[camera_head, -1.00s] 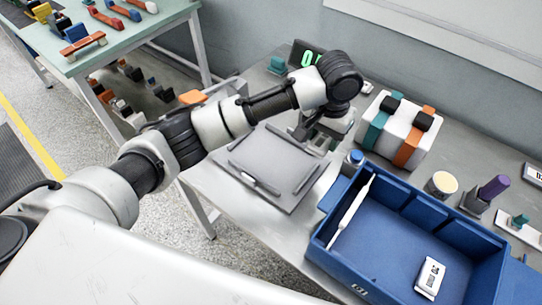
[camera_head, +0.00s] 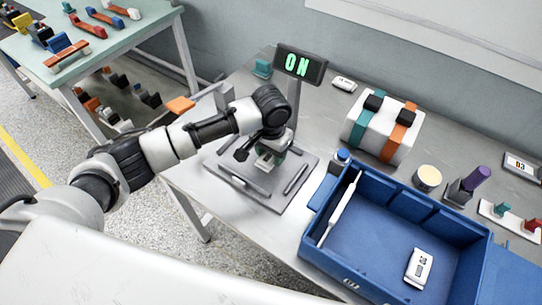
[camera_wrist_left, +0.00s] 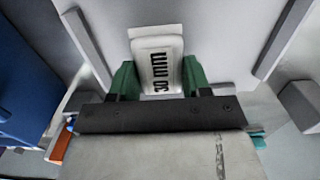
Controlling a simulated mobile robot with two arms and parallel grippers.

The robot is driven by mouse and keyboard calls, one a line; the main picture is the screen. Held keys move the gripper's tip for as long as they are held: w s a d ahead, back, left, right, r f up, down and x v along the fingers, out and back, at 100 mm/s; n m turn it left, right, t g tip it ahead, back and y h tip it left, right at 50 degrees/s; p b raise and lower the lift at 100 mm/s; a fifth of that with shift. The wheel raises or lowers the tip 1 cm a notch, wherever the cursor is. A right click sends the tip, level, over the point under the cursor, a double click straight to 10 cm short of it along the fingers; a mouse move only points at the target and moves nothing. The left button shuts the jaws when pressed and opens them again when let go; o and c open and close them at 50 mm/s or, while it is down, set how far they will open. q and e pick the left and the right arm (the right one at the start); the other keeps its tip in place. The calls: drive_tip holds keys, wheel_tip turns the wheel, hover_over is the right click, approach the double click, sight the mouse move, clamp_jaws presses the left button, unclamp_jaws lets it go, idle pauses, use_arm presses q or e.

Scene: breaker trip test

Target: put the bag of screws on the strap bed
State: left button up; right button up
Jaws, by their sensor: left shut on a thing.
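My left gripper (camera_head: 268,156) is shut on a small white packet marked "30 mm" (camera_wrist_left: 158,68), which I take as the bag of screws. The green fingers hold it from both sides in the left wrist view. The strap bed seems to be the grey plate with raised bars (camera_head: 276,186); it also fills the background of the left wrist view (camera_wrist_left: 222,38). The packet is over the plate between the bars; I cannot tell whether it touches. The arm hides part of the plate's far side. My right gripper is not in view.
A blue tray (camera_head: 384,224) right of the plate holds a white stick (camera_head: 340,208) and another white labelled packet (camera_head: 418,268). Behind are a strapped white box (camera_head: 384,133) and an "ON" display (camera_head: 300,65). A green-topped table (camera_head: 120,45) stands at the left.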

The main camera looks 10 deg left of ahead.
use_arm(q)
drive_tip(key=shift+f, duration=1.25)
drive_tip(key=o, duration=1)
drive_tip(key=shift+f, duration=0.15)
drive_tip(key=shift+c, duration=0.2)
wheel_tip(320, 180, up, 12)
drive_tip(key=shift+r, duration=0.2)
drive_tip(key=shift+d, duration=0.1)
